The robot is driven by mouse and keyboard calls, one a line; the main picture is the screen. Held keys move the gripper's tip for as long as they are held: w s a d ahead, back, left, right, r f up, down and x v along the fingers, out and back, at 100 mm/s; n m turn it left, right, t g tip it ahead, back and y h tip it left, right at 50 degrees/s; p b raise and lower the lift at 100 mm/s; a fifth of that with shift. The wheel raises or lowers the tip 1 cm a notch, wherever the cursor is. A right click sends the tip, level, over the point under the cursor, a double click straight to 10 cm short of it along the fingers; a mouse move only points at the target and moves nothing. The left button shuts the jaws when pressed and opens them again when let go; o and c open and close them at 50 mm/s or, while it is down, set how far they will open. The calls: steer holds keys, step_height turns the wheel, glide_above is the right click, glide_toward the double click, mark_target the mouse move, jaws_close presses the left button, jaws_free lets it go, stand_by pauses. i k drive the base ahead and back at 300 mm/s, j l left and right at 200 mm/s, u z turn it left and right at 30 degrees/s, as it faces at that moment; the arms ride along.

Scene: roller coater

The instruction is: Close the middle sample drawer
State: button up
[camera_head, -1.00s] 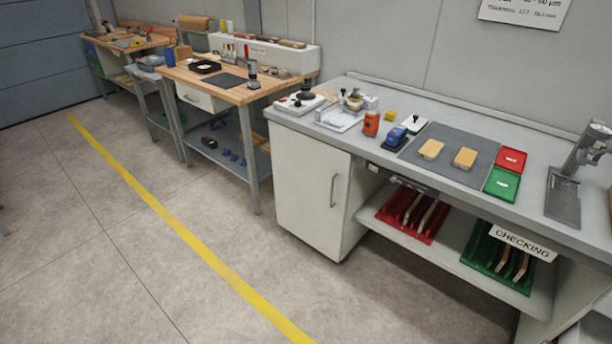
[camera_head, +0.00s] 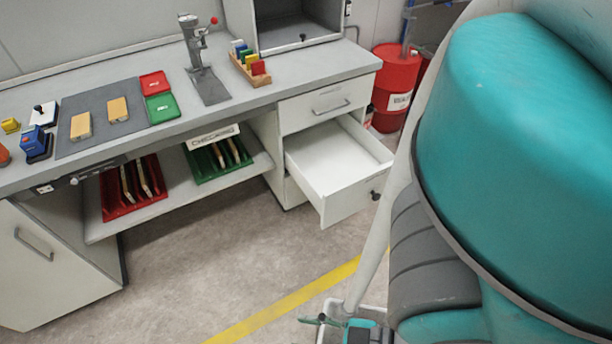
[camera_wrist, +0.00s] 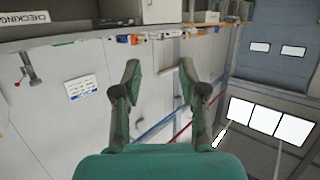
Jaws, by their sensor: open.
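The middle sample drawer (camera_head: 350,208) is white and pulled well out of the cabinet at the right end of the long bench in the head view. Its inside looks empty, and a dark knob (camera_head: 375,195) shows at the right of its front. The drawer above it (camera_head: 315,110) is shut and has a bar handle. Part of a front below is hidden by the open drawer. My gripper (camera_wrist: 160,72) is open and empty in the wrist view, its two fingers apart in front of a wall. The open drawer cannot be made out in the wrist view.
My teal arm covers the right of the head view. The bench top (camera_head: 230,112) carries a stand (camera_head: 200,65) and small blocks. A red drum (camera_head: 395,85) stands behind the cabinet. The floor (camera_head: 215,265) before the drawer is clear, with a yellow line (camera_head: 290,300).

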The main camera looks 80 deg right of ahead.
mark_target(342, 170)
steer(key=z, duration=0.4)
steer(key=k+j+z, duration=0.1)
steer(key=z, duration=0.75)
steer(key=k+z, duration=0.1)
steer(key=z, duration=0.3)
steer(key=j+z, duration=0.1)
steer(key=z, duration=0.35)
steer(key=k+l, duration=0.05)
